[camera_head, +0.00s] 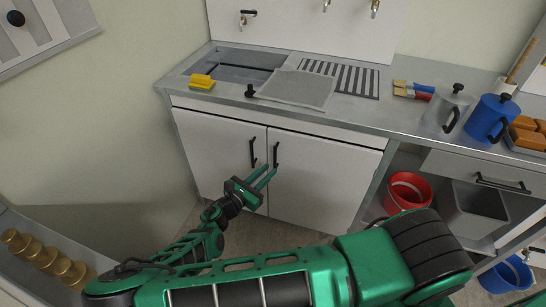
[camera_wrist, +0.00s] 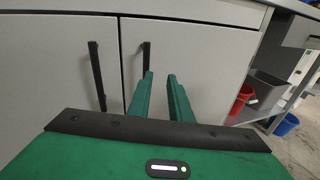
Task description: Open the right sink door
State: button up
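The right sink door (camera_head: 325,180) is a pale flat panel under the counter and looks shut. Its black vertical handle (camera_head: 276,153) sits near its left edge, beside the seam with the left door (camera_head: 215,150). In the wrist view the right door (camera_wrist: 215,60) fills the middle, and its handle (camera_wrist: 146,57) shows just behind my left fingertip, which hides its lower part. My green gripper (camera_head: 267,174) is open and empty near the handle's lower end. Its two fingers (camera_wrist: 161,77) point at the door with a gap between them. I cannot tell whether a finger touches the handle.
The left door has its own black handle (camera_wrist: 97,75), close to the left of my fingers. Right of the doors an open bay holds a red bucket (camera_head: 408,190) and a grey bin (camera_head: 478,205). A blue bucket (camera_head: 507,274) stands on the floor. A counter (camera_head: 300,113) overhangs above.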

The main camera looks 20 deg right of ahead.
aim_at(275, 156)
jog(key=w+d, duration=0.2)
jog(key=w+d+n+t, duration=0.1)
jog(key=w, duration=0.2)
jog(key=w+d+t, duration=0.1)
jog(key=w+d, duration=0.1)
jog(key=shift+w+d+f+n, duration=0.35)
jog(key=shift+w+n, duration=0.05)
jog(key=shift+c, duration=0.5)
grip_shut()
jog(key=shift+a, duration=0.15)
